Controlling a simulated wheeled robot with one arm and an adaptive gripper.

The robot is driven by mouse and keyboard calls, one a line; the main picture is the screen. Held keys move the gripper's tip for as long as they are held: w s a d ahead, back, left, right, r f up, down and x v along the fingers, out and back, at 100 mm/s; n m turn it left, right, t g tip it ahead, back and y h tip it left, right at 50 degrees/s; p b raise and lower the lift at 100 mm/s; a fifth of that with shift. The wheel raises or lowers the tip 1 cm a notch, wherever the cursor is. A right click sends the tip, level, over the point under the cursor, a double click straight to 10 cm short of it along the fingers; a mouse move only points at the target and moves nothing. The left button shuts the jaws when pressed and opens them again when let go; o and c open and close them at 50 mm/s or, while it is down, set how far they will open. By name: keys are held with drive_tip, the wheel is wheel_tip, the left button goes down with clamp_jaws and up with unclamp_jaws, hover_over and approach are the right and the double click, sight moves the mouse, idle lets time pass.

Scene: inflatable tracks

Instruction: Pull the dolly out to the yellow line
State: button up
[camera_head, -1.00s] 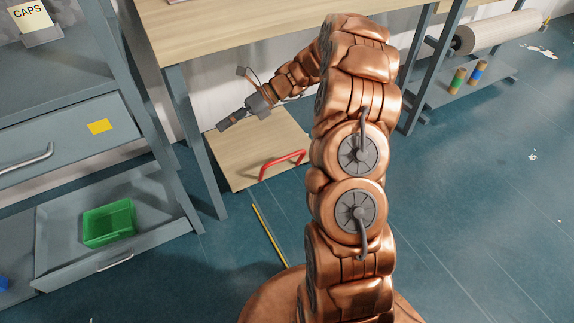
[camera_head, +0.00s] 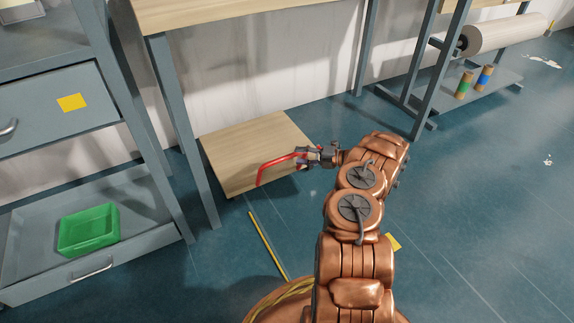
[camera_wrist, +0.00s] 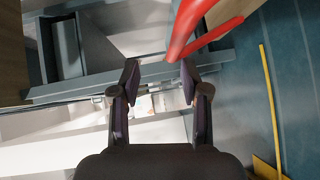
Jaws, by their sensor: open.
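The dolly (camera_head: 245,140) is a flat wooden board low on the floor under the workbench, with a red bar handle (camera_head: 272,168) at its front edge. My gripper (camera_head: 305,157) is at the right end of that handle, overlapping it in the head view. In the wrist view its two fingers (camera_wrist: 159,72) are apart with nothing clearly between them. The red handle (camera_wrist: 187,28) shows there just past the right fingertip; contact cannot be told. The yellow line (camera_head: 268,246) lies on the floor in front of the dolly, and also shows at the right of the wrist view (camera_wrist: 271,105).
Bench legs (camera_head: 182,130) stand left of the dolly. At far left is a grey drawer cabinet with an open lower drawer (camera_head: 130,210) holding a green bin (camera_head: 88,230). A rack with a paper roll (camera_head: 505,33) stands right. Floor in front of the dolly is mostly clear.

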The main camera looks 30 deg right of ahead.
sight(290, 158)
drive_tip(key=shift+m, duration=0.5)
drive_tip(key=w+a+f+b, duration=0.2)
drive_tip(key=w, duration=0.1)
drive_tip(key=w+a+f+b, duration=0.1)
drive_tip(key=w, duration=0.1)
drive_tip(key=shift+a+f, duration=0.15)
drive_tip(key=shift+a, duration=0.15)
clamp_jaws()
idle(0.4)
